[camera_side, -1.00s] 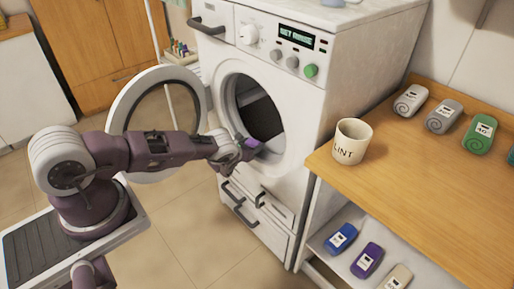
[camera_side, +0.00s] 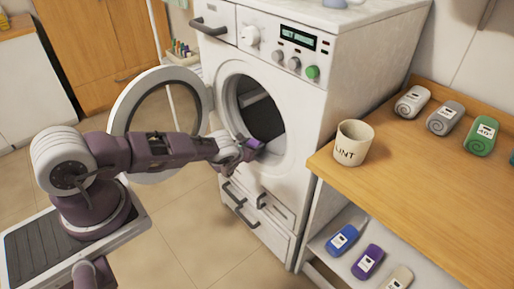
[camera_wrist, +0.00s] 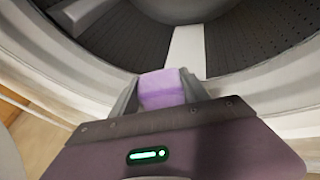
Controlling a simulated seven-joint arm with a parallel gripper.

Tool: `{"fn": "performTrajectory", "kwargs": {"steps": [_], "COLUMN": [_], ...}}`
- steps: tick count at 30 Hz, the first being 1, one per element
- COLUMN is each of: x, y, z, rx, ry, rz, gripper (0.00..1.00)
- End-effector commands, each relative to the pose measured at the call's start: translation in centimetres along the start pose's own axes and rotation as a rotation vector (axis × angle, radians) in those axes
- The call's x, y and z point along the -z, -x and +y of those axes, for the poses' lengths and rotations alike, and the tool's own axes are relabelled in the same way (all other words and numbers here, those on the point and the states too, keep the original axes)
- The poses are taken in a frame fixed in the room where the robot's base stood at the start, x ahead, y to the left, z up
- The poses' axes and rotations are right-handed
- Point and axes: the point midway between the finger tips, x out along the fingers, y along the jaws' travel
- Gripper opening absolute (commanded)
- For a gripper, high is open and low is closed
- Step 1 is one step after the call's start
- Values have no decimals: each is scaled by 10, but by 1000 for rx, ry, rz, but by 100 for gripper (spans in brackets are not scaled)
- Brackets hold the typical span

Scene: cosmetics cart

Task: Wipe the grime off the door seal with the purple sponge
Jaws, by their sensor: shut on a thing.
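My gripper (camera_side: 240,151) is shut on the purple sponge (camera_wrist: 160,88), which also shows in the side view (camera_side: 254,144). In the wrist view the sponge sits between the two fingers. It is at the lower rim of the washer opening, by the pale door seal (camera_wrist: 228,87); I cannot tell whether it touches the seal. The seal rings the dark drum (camera_side: 262,108) in the side view. Grime on the seal cannot be made out. The washing machine (camera_side: 314,100) has its round door (camera_side: 124,108) swung open to the left.
A wooden counter (camera_side: 430,190) at right holds a LINT cup (camera_side: 351,146) and several bottles, one of them green (camera_side: 482,136). The shelf below holds a blue bottle (camera_side: 342,239) and a purple one (camera_side: 367,261). The open door stands behind my arm.

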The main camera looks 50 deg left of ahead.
Motion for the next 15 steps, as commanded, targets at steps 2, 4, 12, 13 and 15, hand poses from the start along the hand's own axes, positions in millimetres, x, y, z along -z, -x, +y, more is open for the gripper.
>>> {"fn": "performTrajectory", "kwargs": {"steps": [2,4,12,13,15], "x": [3,3,6,6,6], "y": [1,2,11,11,12], "z": [2,-4,-33,-35,-37], "rx": [-5,-4,-2,-2,-2], "ry": [0,0,-1,-1,-1], "rz": [7,8,9,8,8], "gripper": [16,16,16,16,16]}}
